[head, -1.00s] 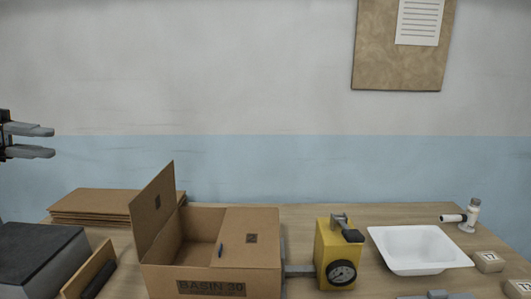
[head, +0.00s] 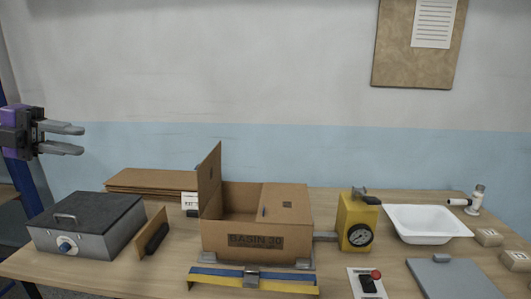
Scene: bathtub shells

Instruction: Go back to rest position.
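My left gripper (head: 64,138) is raised at the left edge, above and behind the grey box with a dark lid. Its two grey fingers are apart with nothing between them. My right gripper is not in view. No rest position is marked in the picture.
A wooden table (head: 120,279) holds a grey metal box (head: 78,240), an open cardboard box (head: 240,240) marked BASIN 30, a yellow gauge unit (head: 356,218), a white basin (head: 430,236) and a red-button switch (head: 370,283). Flat cardboard (head: 150,182) lies behind. The air above the table is clear.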

